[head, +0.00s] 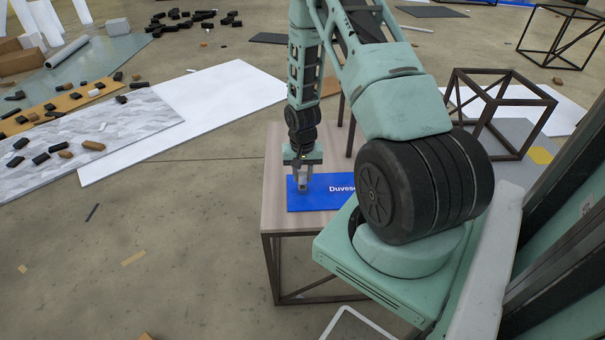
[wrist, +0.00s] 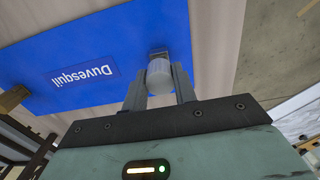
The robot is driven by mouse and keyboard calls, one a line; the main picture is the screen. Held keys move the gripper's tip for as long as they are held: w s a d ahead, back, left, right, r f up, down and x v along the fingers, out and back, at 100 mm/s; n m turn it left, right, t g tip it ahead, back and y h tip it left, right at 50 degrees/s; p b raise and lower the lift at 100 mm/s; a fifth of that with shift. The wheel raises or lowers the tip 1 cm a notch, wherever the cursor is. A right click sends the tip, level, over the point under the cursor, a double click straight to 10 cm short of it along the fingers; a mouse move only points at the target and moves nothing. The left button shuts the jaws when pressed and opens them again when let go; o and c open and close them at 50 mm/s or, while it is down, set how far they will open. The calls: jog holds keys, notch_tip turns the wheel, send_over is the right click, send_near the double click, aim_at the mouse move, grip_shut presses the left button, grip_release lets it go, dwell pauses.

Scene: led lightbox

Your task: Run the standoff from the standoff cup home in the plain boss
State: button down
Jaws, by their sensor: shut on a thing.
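My gripper (wrist: 160,85) is shut on a pale grey cylinder, the standoff (wrist: 160,76), which sits between the two fingertips. Its far end is at or over a small grey square piece (wrist: 157,53) on the blue panel (wrist: 85,50); I cannot tell whether they touch, or whether this piece is the plain boss. In the head view my gripper (head: 304,182) points down over the left part of the blue panel (head: 320,203), marked with white lettering. I cannot make out the standoff cup for certain.
The panel lies on a wood-topped table (head: 275,200) with a dark metal frame. A brown block (wrist: 14,97) shows at the panel's edge in the wrist view. A black open frame (head: 500,110) stands to the right. Loose boards and dark pieces lie on the floor at left.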

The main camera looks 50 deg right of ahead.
jog(key=shift+f+b, duration=0.65)
jog(key=shift+f, duration=0.4)
